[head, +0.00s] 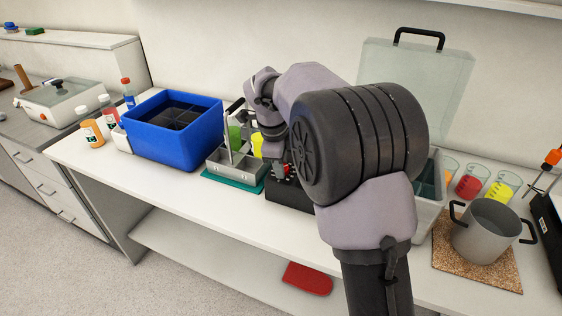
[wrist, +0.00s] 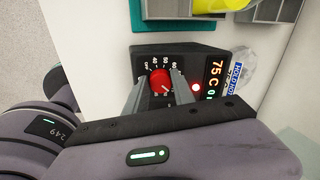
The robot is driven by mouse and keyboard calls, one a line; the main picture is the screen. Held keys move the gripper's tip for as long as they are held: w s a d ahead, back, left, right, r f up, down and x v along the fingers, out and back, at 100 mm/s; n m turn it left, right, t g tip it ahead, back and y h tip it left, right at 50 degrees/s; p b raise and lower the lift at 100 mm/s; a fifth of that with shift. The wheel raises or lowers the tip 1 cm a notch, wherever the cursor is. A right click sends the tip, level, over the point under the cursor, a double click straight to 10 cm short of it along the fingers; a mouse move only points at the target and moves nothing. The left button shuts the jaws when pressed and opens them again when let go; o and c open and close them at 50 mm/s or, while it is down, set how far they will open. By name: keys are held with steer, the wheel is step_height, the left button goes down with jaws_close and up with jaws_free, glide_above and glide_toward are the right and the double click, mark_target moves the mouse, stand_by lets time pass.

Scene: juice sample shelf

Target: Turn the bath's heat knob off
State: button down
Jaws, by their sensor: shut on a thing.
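The red heat knob (wrist: 158,78) sits on the black control box (wrist: 148,54) of the bath in the wrist view. My gripper (wrist: 157,88) is shut on the knob, with one finger on each side. A dial with OFF and numbers surrounds the knob; a pale mark shows on its lower right edge. The display (wrist: 213,75) reads 75 C, with part of the readout hidden, and a red light (wrist: 196,87) is lit. In the head view the control box (head: 287,196) is partly behind my arm. The clear-walled bath (head: 432,198) is mostly hidden by my arm.
A grey carrier (head: 218,171) on a teal mat stands close left of the control box, beside a blue crate (head: 190,150). Beakers and a grey pot (head: 484,236) on a cork mat stand to the right. The bench front left of the box is clear.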

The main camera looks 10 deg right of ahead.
steer(key=n+p, duration=0.2)
steer(key=n, duration=0.2)
steer(key=shift+s+r+n, duration=0.1)
steer(key=shift+n, duration=0.2)
steer(key=n+p, duration=0.2)
steer(key=n, duration=0.2)
steer(key=shift+n, duration=0.3)
steer(key=n+p, duration=0.2)
steer(key=n, duration=0.2)
steer(key=shift+s+n+p, duration=0.1)
steer(key=shift+n+p, duration=0.2)
steer(key=shift+p, duration=0.1)
steer(key=n+p, duration=0.2)
steer(key=n, duration=0.2)
steer(key=shift+d+p, duration=0.1)
steer(key=shift+p, duration=0.25)
steer(key=n+p, duration=0.3)
steer(key=n, duration=0.2)
steer(key=n+p, duration=0.3)
steer(key=n, duration=0.1)
steer(key=shift+d+n, duration=0.1)
steer(key=shift+n, duration=0.2)
steer(key=n+p, duration=0.3)
steer(key=n, duration=0.1)
steer(key=shift+p, duration=0.35)
steer(key=shift+d+n+p, duration=0.1)
steer(key=shift+n+p, duration=1.35)
steer(key=shift+n, duration=0.65)
